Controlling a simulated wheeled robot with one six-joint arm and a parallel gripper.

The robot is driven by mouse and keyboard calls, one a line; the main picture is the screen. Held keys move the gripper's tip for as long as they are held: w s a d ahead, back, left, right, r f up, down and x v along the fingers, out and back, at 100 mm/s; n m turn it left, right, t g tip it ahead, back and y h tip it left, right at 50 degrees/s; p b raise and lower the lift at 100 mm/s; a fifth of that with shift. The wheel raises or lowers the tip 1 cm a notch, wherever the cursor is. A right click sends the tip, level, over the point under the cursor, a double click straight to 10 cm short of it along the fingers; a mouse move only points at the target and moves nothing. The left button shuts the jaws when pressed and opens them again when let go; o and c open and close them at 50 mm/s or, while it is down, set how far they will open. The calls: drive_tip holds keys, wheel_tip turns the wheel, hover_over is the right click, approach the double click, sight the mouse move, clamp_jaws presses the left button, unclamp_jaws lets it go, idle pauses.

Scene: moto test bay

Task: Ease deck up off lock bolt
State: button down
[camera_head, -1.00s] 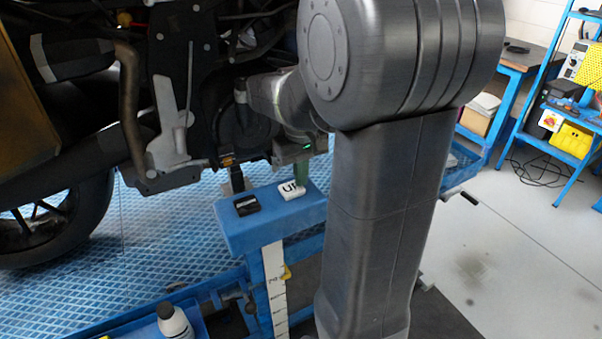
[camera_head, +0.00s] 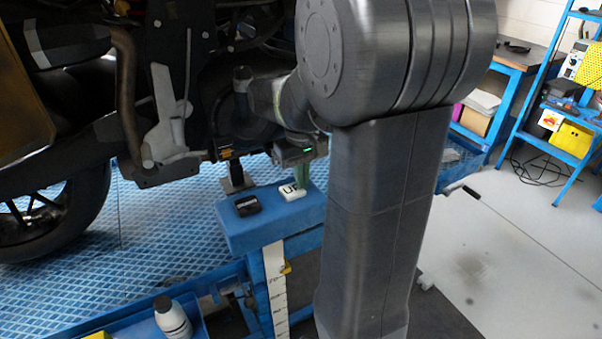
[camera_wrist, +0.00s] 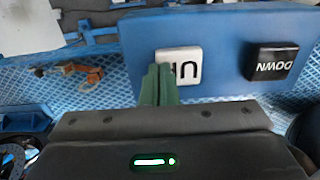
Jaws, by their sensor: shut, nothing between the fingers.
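My gripper (camera_head: 302,176) is shut and empty, its green fingers pointing down at the blue control box (camera_head: 245,233). In the wrist view the fingertips (camera_wrist: 158,72) are at the edge of the white UP button (camera_wrist: 180,66); I cannot tell how hard they touch it. The black DOWN button (camera_wrist: 272,62) is beside it, apart from the fingers. The blue mesh deck (camera_head: 150,230) carries the motorcycle (camera_head: 75,110). A white scale (camera_head: 276,300) with a yellow pointer (camera_head: 287,268) is below the box. I cannot make out the lock bolt.
A bottle (camera_head: 173,318) stands in a blue tray at the deck's near edge. A black-handled crank (camera_head: 468,190) sticks out at right. Orange parts (camera_wrist: 90,75) show left in the wrist view.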

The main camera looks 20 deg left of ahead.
wheel_tip(320, 180, up, 14)
drive_tip(key=shift+p, duration=0.45)
drive_tip(key=shift+d+f, duration=0.1)
drive_tip(key=shift+f, duration=0.05)
wheel_tip(320, 180, down, 9)
drive_tip(key=shift+s+r+b, duration=0.1)
drive_tip(key=shift+r+b, duration=0.05)
drive_tip(key=shift+b, duration=0.2)
drive_tip(key=f+b, duration=0.1)
drive_tip(key=b, duration=0.1)
drive_tip(key=shift+f+b, duration=0.3)
wheel_tip(320, 180, up, 9)
drive_tip(key=shift+f, duration=0.15)
idle(0.3)
